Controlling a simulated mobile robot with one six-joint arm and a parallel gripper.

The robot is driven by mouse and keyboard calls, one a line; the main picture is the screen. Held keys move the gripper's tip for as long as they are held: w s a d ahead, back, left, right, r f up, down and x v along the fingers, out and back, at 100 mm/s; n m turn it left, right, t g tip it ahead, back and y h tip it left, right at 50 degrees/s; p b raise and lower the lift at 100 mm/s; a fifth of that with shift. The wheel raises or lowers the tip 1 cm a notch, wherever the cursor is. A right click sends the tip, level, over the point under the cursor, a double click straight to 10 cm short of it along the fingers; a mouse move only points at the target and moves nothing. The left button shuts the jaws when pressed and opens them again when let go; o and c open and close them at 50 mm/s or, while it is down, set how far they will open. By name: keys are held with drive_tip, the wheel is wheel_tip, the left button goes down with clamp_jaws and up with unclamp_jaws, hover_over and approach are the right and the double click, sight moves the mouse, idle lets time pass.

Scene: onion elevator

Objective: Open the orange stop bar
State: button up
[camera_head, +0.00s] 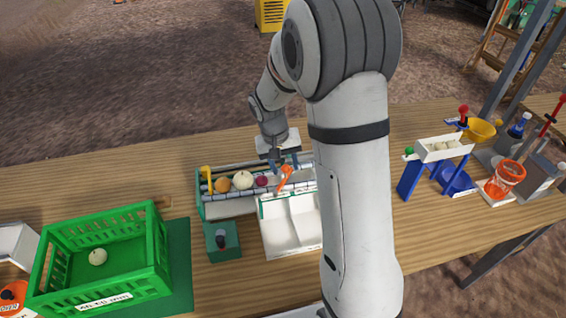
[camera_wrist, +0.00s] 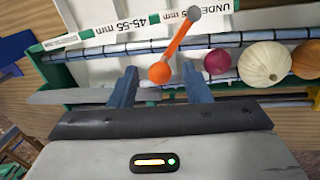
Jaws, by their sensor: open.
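The orange stop bar (camera_head: 286,175) is at the roller channel of the sorter in the head view. In the wrist view the orange stop bar (camera_wrist: 179,44) is a tilted orange rod with an orange ball at its lower end and a grey pivot at its upper end. My gripper (camera_head: 283,163) is over the channel. In the wrist view my gripper (camera_wrist: 159,82) is open, with the bar's ball between and just beyond the two blue fingers. Contact cannot be told. A red onion (camera_wrist: 217,61), a white onion (camera_wrist: 265,64) and a brown onion (camera_wrist: 307,59) lie beside the bar.
A white divided tray (camera_head: 290,228) stands in front of the channel. A green box with a dark knob (camera_head: 222,243) is left of it. A green crate (camera_head: 150,258) holds a white onion. A blue-legged stand (camera_head: 411,180) is to the right.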

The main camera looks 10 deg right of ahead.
drive_tip(key=shift+c, duration=0.3)
clamp_jaws()
drive_tip(key=shift+a, duration=0.15)
idle(0.4)
